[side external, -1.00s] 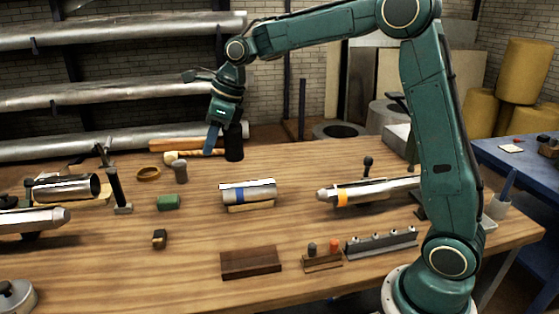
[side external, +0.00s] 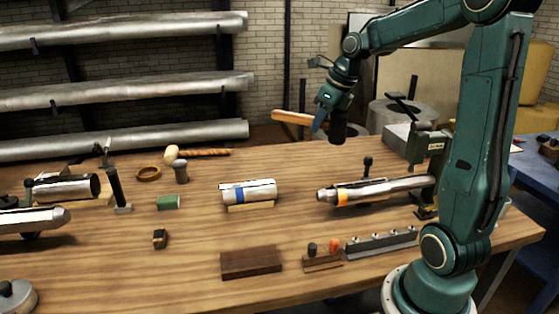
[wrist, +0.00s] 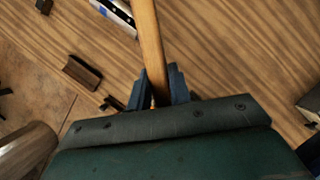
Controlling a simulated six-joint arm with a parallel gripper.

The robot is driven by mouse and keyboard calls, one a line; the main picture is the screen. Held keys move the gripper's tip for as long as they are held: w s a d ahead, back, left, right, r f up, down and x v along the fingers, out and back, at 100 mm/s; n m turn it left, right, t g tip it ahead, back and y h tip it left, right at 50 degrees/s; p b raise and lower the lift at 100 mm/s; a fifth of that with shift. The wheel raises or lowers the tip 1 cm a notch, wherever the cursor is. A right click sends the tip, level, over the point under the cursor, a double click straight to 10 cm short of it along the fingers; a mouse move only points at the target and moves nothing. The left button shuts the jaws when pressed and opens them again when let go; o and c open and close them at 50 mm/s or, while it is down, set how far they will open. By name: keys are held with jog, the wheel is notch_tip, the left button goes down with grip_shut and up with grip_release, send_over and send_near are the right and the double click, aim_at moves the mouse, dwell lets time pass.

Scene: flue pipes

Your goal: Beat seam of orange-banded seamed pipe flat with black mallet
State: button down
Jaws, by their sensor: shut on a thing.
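The orange-banded seamed pipe (side external: 385,189) lies roughly level on the right of the bench, its orange band (side external: 342,195) near its left end. The black mallet has a dark head (side external: 338,128) and a pale wooden handle (side external: 292,117). My gripper (side external: 322,120) is shut on the mallet's handle, holding it in the air above the far side of the bench, behind and above the pipe, and apart from it. In the wrist view the handle (wrist: 151,40) runs up between my gripper's fingers (wrist: 160,88); the mallet head is hidden there. The seam cannot be made out clearly.
A blue-banded pipe (side external: 263,192) rests on a wooden cradle mid-bench. A wooden mallet (side external: 200,152) lies at the back. A dark block (side external: 250,262) and a rail with several knobs (side external: 382,242) are in front. A black knobbed post (side external: 367,165) stands behind the orange-banded pipe.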

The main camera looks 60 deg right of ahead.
jog(key=s+d+m+h, duration=0.1)
jog(key=s+d+m, duration=0.2)
jog(key=s, duration=0.8)
jog(key=shift+s+d+f+m+h, duration=0.3)
jog(key=shift+d+f+m, duration=0.1)
jog(key=shift+d, duration=0.75)
jog(key=shift+w+f, duration=0.1)
jog(key=shift+f, duration=1.95)
